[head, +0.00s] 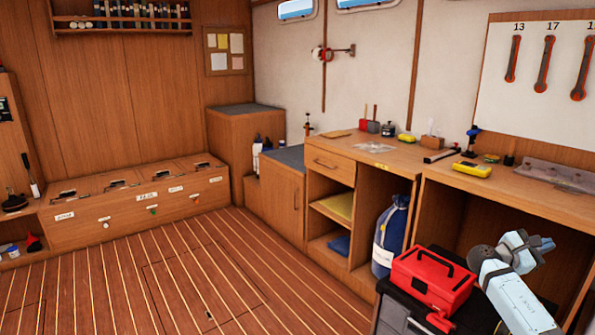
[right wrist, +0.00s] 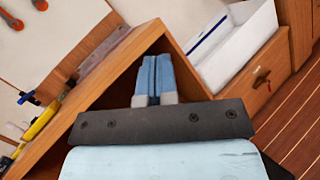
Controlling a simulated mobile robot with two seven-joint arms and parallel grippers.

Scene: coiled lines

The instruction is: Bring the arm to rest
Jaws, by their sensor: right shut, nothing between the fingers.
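My right arm reaches in at the lower right of the head view, pale blue-white, bent at a joint. Its gripper (head: 546,243) points right, in front of the open space under the workbench. In the right wrist view the two blue fingers of the gripper (right wrist: 154,72) lie side by side, shut with nothing between them. It appears clear of the bench. My left arm and gripper are not in view.
A red toolbox (head: 432,279) sits on a dark cabinet just left of my right arm. The wooden workbench (head: 530,196) runs behind, with a yellow-bodied tool (head: 471,170) on top. A blue bag (head: 391,236) stands under it. The striped floor (head: 190,280) is clear at left.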

